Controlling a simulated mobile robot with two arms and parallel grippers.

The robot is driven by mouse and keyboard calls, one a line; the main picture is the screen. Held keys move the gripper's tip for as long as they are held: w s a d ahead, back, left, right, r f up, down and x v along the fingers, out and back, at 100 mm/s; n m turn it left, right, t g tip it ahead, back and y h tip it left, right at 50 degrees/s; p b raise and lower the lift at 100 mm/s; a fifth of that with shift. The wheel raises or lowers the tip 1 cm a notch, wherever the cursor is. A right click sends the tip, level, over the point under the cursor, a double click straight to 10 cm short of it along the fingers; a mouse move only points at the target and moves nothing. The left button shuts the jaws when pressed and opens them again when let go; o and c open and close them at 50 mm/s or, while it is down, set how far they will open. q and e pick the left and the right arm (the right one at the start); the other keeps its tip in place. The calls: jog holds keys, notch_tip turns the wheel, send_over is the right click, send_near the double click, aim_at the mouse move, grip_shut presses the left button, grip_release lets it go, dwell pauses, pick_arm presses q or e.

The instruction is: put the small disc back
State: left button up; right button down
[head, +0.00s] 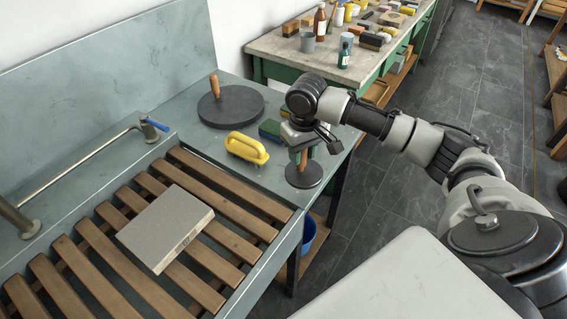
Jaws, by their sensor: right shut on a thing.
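The small disc (304,176) is dark and round with an upright wooden handle. It is at the right edge of the grey metal bench top (222,165). My right gripper (304,150) is above it and shut on its handle. I cannot tell whether the disc touches the bench top or is slightly raised. A larger dark disc (232,107) with a wooden handle lies further back on the bench, to the left. My left gripper is not in view.
A yellow-handled tool (246,148) and a green block (270,130) sit close to the left of the small disc. A stone slab (165,228) lies on the wooden slats (120,262). A blue-levered tap (150,128) stands behind. A cluttered table (320,62) is at the back.

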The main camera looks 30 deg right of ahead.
jog(key=shift+w+a+f+p, duration=0.15)
jog(key=shift+w+a+f, duration=0.25)
jog(key=shift+w+f, duration=0.65)
jog(key=shift+w+a+f+p, duration=0.15)
jog(key=shift+w+a+f, duration=0.45)
jog(key=shift+f, duration=0.8)
jog(key=shift+w+a+f+p, duration=0.15)
jog(key=shift+w+a+f, duration=0.1)
jog(key=shift+w+f, duration=0.85)
jog(key=shift+s+f, duration=0.1)
jog(key=shift+s, duration=0.05)
jog(key=c, duration=0.8)
grip_release()
jog(key=shift+s+f, duration=0.1)
jog(key=shift+f, duration=0.05)
notch_tip(320, 180, up, 12)
jog(key=shift+r+b, duration=0.15)
jog(key=shift+b, duration=0.2)
